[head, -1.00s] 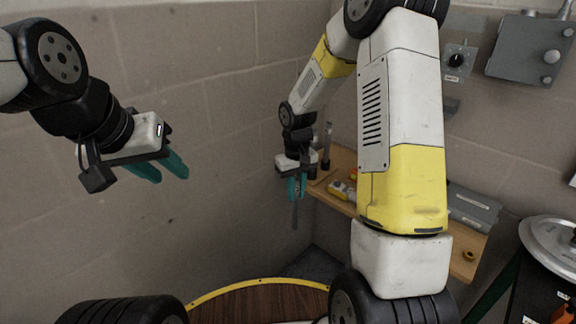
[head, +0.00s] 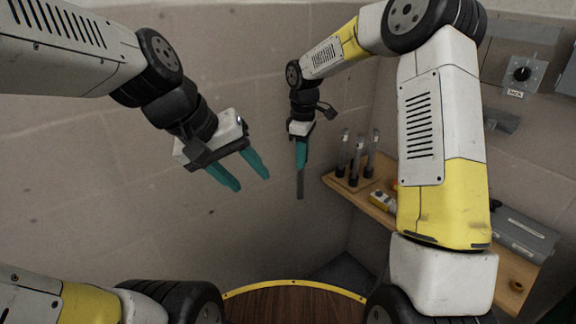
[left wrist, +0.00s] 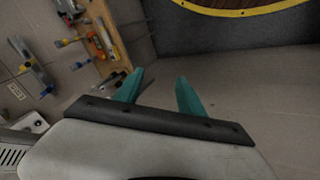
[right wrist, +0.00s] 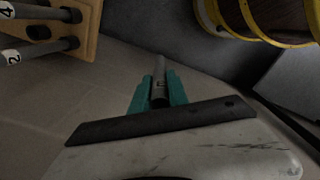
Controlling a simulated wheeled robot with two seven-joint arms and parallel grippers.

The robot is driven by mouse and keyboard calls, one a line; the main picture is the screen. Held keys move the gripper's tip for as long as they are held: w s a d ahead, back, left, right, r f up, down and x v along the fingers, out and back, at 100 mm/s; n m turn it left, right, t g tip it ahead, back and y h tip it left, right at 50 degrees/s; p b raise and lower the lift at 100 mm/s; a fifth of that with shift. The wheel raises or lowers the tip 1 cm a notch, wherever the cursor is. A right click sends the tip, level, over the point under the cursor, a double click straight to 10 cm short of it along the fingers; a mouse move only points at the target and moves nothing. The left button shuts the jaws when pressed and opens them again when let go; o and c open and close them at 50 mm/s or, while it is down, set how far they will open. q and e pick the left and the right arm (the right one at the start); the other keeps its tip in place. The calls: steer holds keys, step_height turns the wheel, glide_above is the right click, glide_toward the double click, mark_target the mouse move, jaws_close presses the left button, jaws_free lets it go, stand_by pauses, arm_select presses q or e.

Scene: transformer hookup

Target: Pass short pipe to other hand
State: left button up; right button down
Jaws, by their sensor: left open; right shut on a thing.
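The short pipe (head: 300,187) is a grey tube hanging down from my right gripper (head: 301,160) in the head view. In the right wrist view, the pipe (right wrist: 160,80) sits between the teal fingers of my right gripper (right wrist: 158,92), which is shut on it. A dark mark shows on the pipe there. My left gripper (head: 240,178) is open and empty, to the left of the right gripper and apart from the pipe. Its spread teal fingers (left wrist: 160,90) show in the left wrist view with nothing between them.
A round wooden table top with a yellow rim (head: 295,284) is below. Open air lies between the grippers.

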arm_select(q)
steer(key=w+d+f+n+g+h, duration=0.2)
steer(key=w+d+f+n+h, duration=0.15)
steer(key=d+n, duration=0.2)
steer(key=n+t+h, duration=0.3)
steer(key=n+t, duration=0.4)
steer(key=n, duration=1.1)
glide_toward(301, 173)
step_height(301, 173, down, 2)
steer(key=w+d, duration=0.1)
steer(key=d, duration=0.1)
steer(key=f+x, duration=0.1)
steer(key=x, duration=1.1)
steer(key=shift+w+a, duration=0.15)
steer(key=shift+a, duration=0.25)
steer(key=shift+n+y, duration=0.25)
steer(key=shift+r, duration=0.1)
jaws_close()
arm_select(e)
steer(key=c, duration=1.2)
jaws_free()
